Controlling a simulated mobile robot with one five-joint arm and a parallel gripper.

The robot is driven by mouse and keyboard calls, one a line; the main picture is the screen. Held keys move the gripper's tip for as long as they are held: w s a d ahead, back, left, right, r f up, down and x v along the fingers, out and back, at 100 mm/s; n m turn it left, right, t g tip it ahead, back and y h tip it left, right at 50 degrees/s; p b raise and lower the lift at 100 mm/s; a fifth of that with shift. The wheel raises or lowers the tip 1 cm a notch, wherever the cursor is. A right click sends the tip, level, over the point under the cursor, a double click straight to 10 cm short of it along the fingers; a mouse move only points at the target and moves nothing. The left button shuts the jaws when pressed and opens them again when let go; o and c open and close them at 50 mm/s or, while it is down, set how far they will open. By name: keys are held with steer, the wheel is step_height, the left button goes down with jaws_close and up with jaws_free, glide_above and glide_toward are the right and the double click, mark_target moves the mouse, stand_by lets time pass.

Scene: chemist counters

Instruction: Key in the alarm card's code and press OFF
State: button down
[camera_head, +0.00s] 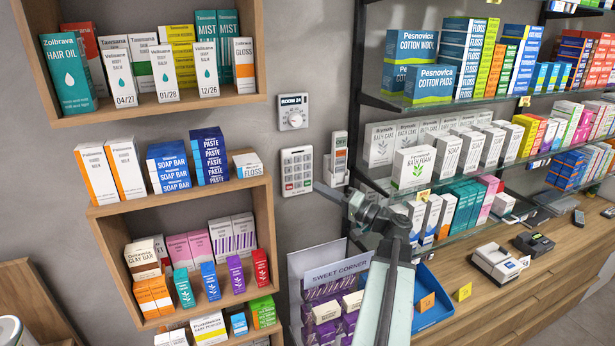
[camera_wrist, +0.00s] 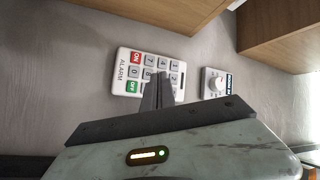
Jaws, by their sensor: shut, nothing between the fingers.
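The alarm keypad (camera_head: 297,171) is a white box on the grey wall, right of the lower wooden shelf. In the wrist view the keypad (camera_wrist: 122,68) appears turned on its side, with the word ALARM, grey digit keys, a red ON key (camera_wrist: 136,57) and a green OFF key (camera_wrist: 132,87). My gripper (camera_head: 317,186) is shut and empty, its tips by the keypad's lower right edge in the head view. In the wrist view my gripper (camera_wrist: 161,76) covers some digit keys; I cannot tell whether it touches. I cannot make out an alarm card.
A ROOM 24 dial (camera_head: 293,113) is above the keypad. Wooden shelves (camera_head: 180,205) of boxes stand left, glass shelves (camera_head: 470,168) right. A SWEET CORNER stand (camera_head: 335,272) is below.

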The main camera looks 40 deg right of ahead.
mark_target(307, 175)
stand_by(0.3)
steer(key=a+r+n+y, duration=0.1)
steer(key=n, duration=0.5)
steer(key=s+a+r+n+y, duration=0.1)
steer(key=n, duration=0.6)
steer(key=s+a+n+y, duration=0.1)
steer(key=a+n, duration=0.1)
steer(key=n, duration=0.4)
steer(key=shift+s+r, duration=0.25)
steer(key=shift+r, duration=0.15)
steer(key=shift+w+d, duration=0.15)
steer(key=shift+w, duration=0.05)
steer(key=shift+w+d, duration=0.55)
steer(key=shift+w, duration=0.75)
steer(key=shift+w+d, duration=0.5)
steer(key=shift+w, duration=0.85)
steer(key=shift+w+d, duration=0.55)
steer(key=shift+w, duration=0.75)
steer(key=shift+w+d, duration=0.15)
steer(key=shift+w, duration=0.2)
